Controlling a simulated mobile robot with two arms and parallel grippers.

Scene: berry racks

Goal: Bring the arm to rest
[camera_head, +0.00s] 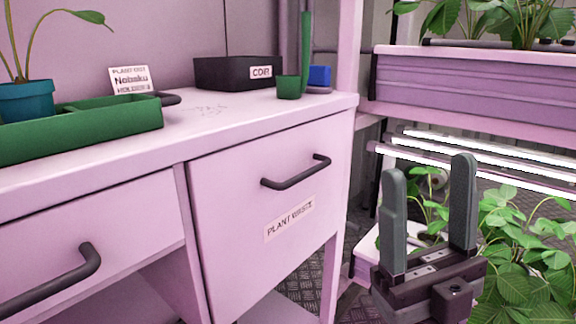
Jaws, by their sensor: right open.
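My right gripper (430,215) stands at the lower right of the head view. Its two grey fingers point up and are apart, with nothing between them. It is in front of the plant rack and to the right of the cabinet (265,140), apart from the cabinet's front as far as I can tell. My left gripper is not in view.
The cabinet has a panel labelled plant waste with a dark handle (295,174), and a drawer handle (50,282). On top are a green tray (85,130), a blue pot (27,101) and a black box (225,75). Leafy plants (520,240) crowd the gripper's right.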

